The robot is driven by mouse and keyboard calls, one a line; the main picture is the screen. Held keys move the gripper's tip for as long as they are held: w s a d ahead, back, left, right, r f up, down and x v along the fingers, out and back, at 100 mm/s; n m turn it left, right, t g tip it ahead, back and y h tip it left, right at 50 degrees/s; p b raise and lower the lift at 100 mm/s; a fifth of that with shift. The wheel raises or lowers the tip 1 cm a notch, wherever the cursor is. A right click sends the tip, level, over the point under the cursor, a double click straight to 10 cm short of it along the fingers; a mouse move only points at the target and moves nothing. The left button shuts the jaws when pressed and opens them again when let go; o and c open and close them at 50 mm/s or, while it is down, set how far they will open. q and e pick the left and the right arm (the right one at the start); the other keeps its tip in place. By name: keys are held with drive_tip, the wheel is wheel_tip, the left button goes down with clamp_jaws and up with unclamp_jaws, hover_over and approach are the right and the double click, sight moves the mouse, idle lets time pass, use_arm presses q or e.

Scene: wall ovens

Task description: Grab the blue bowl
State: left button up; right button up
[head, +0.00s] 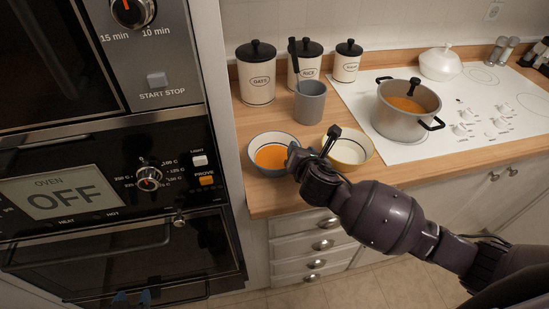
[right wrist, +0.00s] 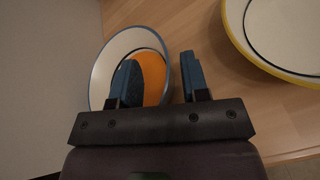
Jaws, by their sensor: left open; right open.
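The blue bowl (head: 257,145), white inside with a blue rim and orange contents, stands near the counter's front left corner; it also shows in the right wrist view (right wrist: 105,68). My right gripper (head: 312,149) is open at the bowl's right side. In the right wrist view, its two blue fingers (right wrist: 158,58) straddle the bowl's right rim, the left one over the inside and the right one outside. Contact with the rim cannot be told. My left gripper (head: 132,298) shows only as blue fingertips at the bottom left, open, in front of the oven and far from the bowl.
A yellow-rimmed bowl (head: 362,153) stands just right, partly behind my right gripper. Behind are a grey utensil cup (head: 311,103) and canisters (head: 256,75). A pot (head: 398,123) stands on the white hob (head: 480,95). The oven housing (head: 215,80) rises close at the left.

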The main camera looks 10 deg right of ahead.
drive_tip(key=shift+w+d+f, duration=0.1)
drive_tip(key=shift+w+f, duration=0.15)
drive_tip(key=shift+w, duration=0.4)
drive_tip(key=shift+c, duration=0.2)
clamp_jaws()
drive_tip(key=shift+s, duration=0.1)
